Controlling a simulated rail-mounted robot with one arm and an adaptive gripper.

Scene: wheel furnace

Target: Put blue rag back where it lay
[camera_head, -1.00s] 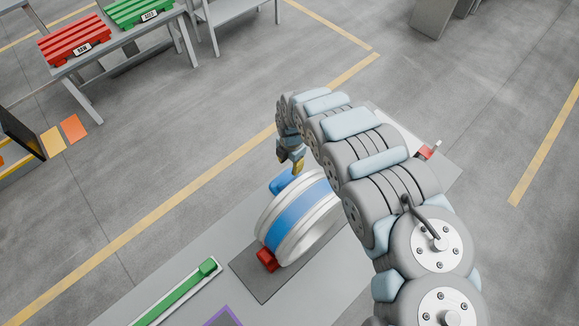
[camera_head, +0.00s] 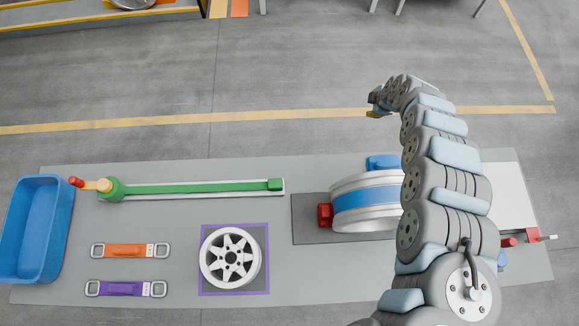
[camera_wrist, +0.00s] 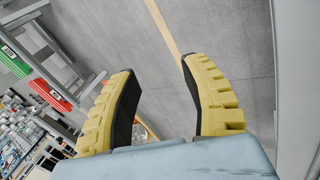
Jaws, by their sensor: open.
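I cannot make out a blue rag for certain. A blue band (camera_head: 345,208) runs around the rim of a large pale wheel (camera_head: 385,187) standing on a dark plate. A blue block-like piece (camera_head: 383,162) shows just behind that wheel. My arm hides the wheel's right part. My gripper (camera_head: 373,106) is beyond the far edge of the grey mat, near the yellow floor line, apart from the wheel. In the wrist view its yellow fingers (camera_wrist: 158,75) are spread with nothing between them.
A blue bin (camera_head: 35,228) stands at the mat's left end. A green bar (camera_head: 195,188), an orange-handled piece (camera_head: 125,251), a purple-handled piece (camera_head: 122,288) and a spoked wheel (camera_head: 230,257) lie on the mat. A red-ended fixture (camera_head: 531,239) is at right.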

